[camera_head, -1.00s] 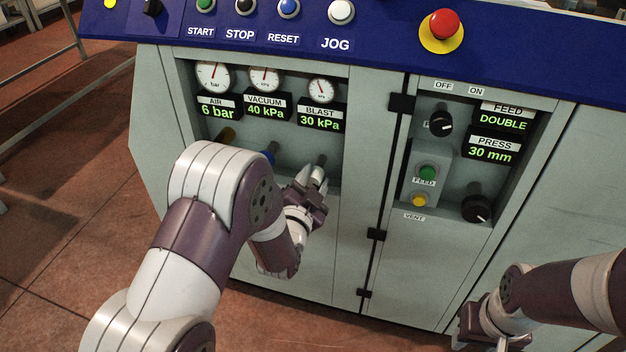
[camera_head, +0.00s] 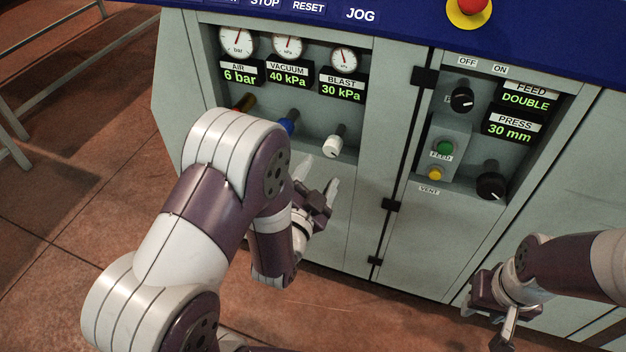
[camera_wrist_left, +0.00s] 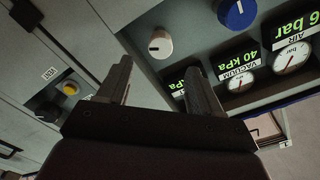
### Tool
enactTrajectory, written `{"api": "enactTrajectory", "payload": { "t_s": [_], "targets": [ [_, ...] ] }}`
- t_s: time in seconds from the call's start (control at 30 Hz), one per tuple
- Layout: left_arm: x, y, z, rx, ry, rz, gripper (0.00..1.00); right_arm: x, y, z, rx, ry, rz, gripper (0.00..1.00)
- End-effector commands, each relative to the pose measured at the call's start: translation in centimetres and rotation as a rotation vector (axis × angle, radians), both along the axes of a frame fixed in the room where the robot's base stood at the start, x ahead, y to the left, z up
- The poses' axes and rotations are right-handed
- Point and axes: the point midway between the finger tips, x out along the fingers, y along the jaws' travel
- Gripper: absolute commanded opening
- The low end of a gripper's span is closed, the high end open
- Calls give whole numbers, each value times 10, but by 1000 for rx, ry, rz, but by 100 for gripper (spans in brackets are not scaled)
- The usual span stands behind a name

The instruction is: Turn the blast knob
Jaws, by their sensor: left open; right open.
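The blast knob (camera_head: 333,146) is a white knob with a dark mark, below the BLAST display (camera_head: 342,86), which reads 30 kPa. It also shows in the left wrist view (camera_wrist_left: 160,44), beyond and between the fingertips, clear of both. My left gripper (camera_head: 318,176) is open and empty, just below and in front of the knob in the head view; its two fingers also show in the left wrist view (camera_wrist_left: 158,82). My right gripper (camera_head: 487,325) is at the lower right, low in front of the cabinet and away from the knob; its fingers are small in view.
The recess edge and cabinet door (camera_head: 350,215) lie close by. A right-hand panel holds black knobs (camera_head: 490,186) and a green button (camera_head: 445,148).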

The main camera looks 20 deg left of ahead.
Motion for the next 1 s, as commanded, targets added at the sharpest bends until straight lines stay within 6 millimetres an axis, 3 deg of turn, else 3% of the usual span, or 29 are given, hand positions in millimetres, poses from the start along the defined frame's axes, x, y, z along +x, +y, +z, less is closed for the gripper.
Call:
{"api": "enactTrajectory", "payload": {
  "t_s": [0.1,0.23,0.77,0.87,1.0],
  "targets": [
    [-24,1,1,1,2,1,65,0,0,6,0,0,0,43],
    [-37,2,0,1,1,1,65,0,0,8,0,0,0,43],
    [-39,2,-1,-5,0,1,65,0,0,7,0,0,0,43],
    [-41,2,-23,-64,110,5,65,0,0,7,0,0,0,43],
    [-64,0,-95,-226,564,62,65,0,0,7,0,0,0,43]
  ]
}}
